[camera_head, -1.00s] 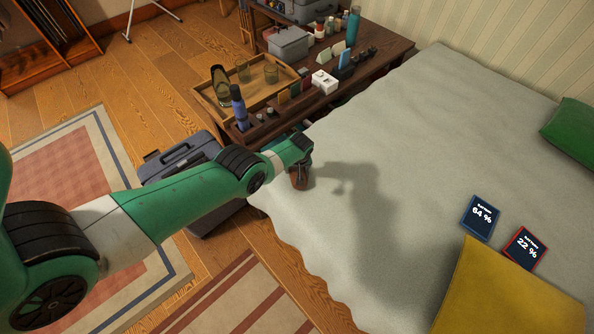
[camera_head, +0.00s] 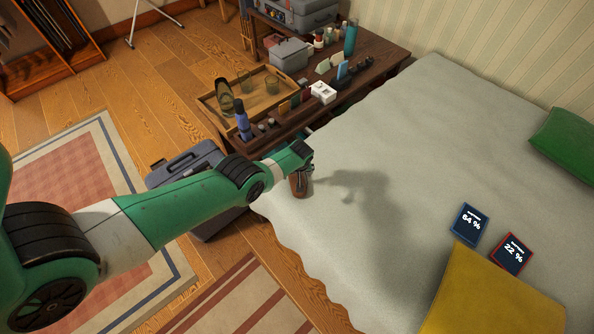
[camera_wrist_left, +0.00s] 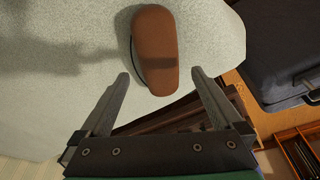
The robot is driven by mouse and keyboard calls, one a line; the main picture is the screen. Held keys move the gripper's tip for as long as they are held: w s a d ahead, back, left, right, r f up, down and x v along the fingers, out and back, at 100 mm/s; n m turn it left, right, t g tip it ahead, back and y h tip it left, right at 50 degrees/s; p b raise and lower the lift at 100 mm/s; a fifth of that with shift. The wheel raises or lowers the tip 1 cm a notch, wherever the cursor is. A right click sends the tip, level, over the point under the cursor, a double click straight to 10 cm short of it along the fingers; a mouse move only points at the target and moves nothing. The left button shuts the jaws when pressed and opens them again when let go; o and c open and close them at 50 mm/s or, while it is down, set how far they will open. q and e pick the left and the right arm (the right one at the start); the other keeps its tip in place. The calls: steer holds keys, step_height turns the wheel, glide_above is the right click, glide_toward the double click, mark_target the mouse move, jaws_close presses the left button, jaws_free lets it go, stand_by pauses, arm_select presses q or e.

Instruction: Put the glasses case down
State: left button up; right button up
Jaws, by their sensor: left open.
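The glasses case (camera_head: 299,187) is brown and rounded, at the edge of the pale bed (camera_head: 410,120), near the corner by the desk. In the left wrist view the case (camera_wrist_left: 155,45) appears whole, with a dark line along its left side. My left gripper (camera_head: 305,174) is over the case. In the wrist view its two fingers are spread, with the near end of the case between the fingertips and a gap on each side. The fingertips are small and partly hidden in the head view. My right gripper is not in view.
A dark hard case (camera_head: 180,165) is on the floor left of the bed. Two tablets (camera_head: 470,222) and a yellow cushion (camera_head: 490,295) lie on the bed; its middle is clear.

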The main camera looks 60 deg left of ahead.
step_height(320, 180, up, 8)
steer(key=p, duration=0.6)
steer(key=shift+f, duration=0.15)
